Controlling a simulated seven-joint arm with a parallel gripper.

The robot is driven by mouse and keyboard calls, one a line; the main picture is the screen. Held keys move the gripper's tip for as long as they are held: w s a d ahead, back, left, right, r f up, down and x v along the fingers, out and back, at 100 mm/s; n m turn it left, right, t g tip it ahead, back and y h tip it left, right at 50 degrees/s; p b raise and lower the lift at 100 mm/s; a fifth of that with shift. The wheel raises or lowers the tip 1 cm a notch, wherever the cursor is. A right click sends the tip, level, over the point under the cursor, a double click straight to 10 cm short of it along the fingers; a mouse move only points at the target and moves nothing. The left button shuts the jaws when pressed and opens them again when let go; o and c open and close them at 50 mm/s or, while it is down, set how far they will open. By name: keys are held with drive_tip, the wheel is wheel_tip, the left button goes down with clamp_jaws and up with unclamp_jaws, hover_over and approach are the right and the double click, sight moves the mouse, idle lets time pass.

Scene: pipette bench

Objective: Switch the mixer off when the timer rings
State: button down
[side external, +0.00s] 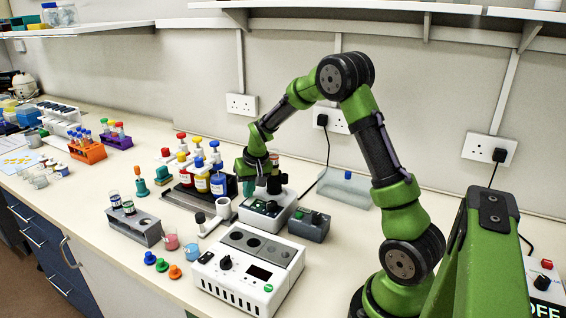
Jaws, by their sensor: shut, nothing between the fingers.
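A small white device with a dark top and a green control (262,206), which looks like the mixer, stands mid-bench. My gripper (261,184) is right above it, pointing down and shut. The fingertips are small and partly lost against the dark parts there, so I cannot tell whether they touch it. Which item is the timer is not clear. A white box with a black knob and a dark display (258,272) stands in front, its display showing no readable text. A small grey box with a green button (309,226) stands right of the mixer.
A rack of capped bottles (203,182) stands just left of my gripper. A grey tube rack (134,226), small beakers (170,241) and coloured caps (162,264) lie at front left. A clear tray (346,188) is behind right. A box with a red button (544,284) is at far right.

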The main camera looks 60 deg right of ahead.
drive_tip(key=shift+f, duration=0.15)
wheel_tip(320, 180, up, 5)
drive_tip(key=shift+r, duration=0.2)
idle(0.3)
drive_tip(key=shift+s+a+f, duration=0.2)
drive_tip(key=shift+s+a, duration=0.2)
drive_tip(key=shift+s, duration=0.15)
drive_tip(key=shift+s+a+f, duration=0.15)
drive_tip(key=shift+s+a, duration=0.25)
drive_tip(key=shift+s, duration=0.1)
drive_tip(key=s+a+r+n+t+y, duration=0.1)
drive_tip(key=s+a+r+t, duration=0.1)
drive_tip(key=s+a+r, duration=0.4)
drive_tip(key=s+a+r+n+t+y, duration=0.1)
drive_tip(key=s+a+r+n+t, duration=0.1)
drive_tip(key=s+a+r, duration=0.5)
drive_tip(key=s+a, duration=0.6)
drive_tip(key=shift+s+a+y, duration=0.3)
drive_tip(key=shift+y, duration=0.1)
